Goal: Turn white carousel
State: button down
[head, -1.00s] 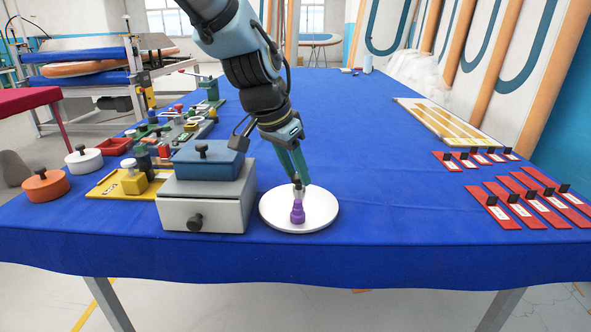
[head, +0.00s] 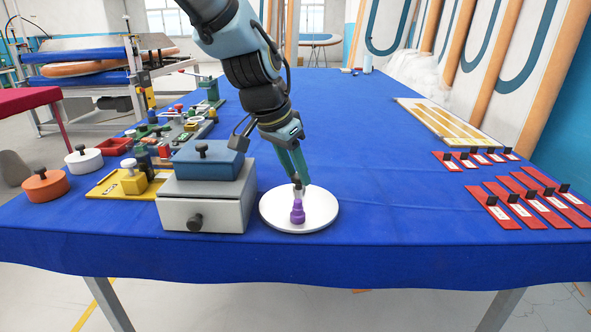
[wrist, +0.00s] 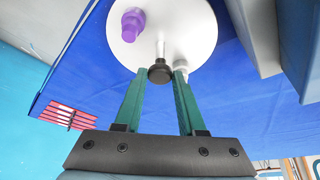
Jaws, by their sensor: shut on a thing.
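The white carousel (head: 272,212) is a round flat disc on the blue table, right of the grey drawer box. A purple bottle-like piece (head: 298,214) stands on it near the front; it also shows in the wrist view (wrist: 132,24). A black knob (wrist: 160,73) on a thin post rises from the disc. My gripper (head: 298,182) reaches down over the disc, and its green fingers (wrist: 161,82) are shut on the knob from both sides. A small white piece (wrist: 181,68) on the disc is partly hidden behind one finger.
The grey drawer box (head: 228,203) with a blue lidded box (head: 207,161) stands close at the carousel's left. An orange pot (head: 45,186) and a yellow tray (head: 112,184) lie further left. Red plates (head: 535,200) lie at the right. The table between is clear.

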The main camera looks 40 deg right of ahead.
jog(key=shift+w+m, duration=0.1)
jog(key=shift+m, duration=0.6)
jog(key=shift+m+g+b, duration=0.45)
jog(key=shift+m+g, duration=0.35)
jog(key=shift+m, duration=0.6)
jog(key=shift+w+d+m+g+y+p, duration=0.1)
jog(key=shift+m+g, duration=0.15)
jog(key=shift+m, duration=0.4)
jog(key=shift+w+a+m+g+y+p, duration=0.1)
jog(key=shift+m+g+p, duration=0.1)
jog(key=shift+m, duration=0.5)
jog(key=shift+d+m+g+y+p, duration=0.1)
jog(key=shift+m+g, duration=0.15)
jog(key=shift+m, duration=0.4)
jog(key=shift+w+d+r+m+g+y+p, duration=0.1)
jog(key=shift+m+g+y+p, duration=0.25)
jog(key=shift+m+p, duration=0.55)
jog(key=shift+d+m+g+y+p, duration=0.1)
jog(key=shift+m+g+y+p, duration=0.3)
jog(key=shift+m, duration=1)
jog(key=shift+d+m+y+p, duration=0.1)
jog(key=shift+m+y+p, duration=0.55)
jog(key=shift+m+p, duration=1.05)
jog(key=shift+m, duration=0.8)
jog(key=shift+c, duration=2.4)
grip_release()
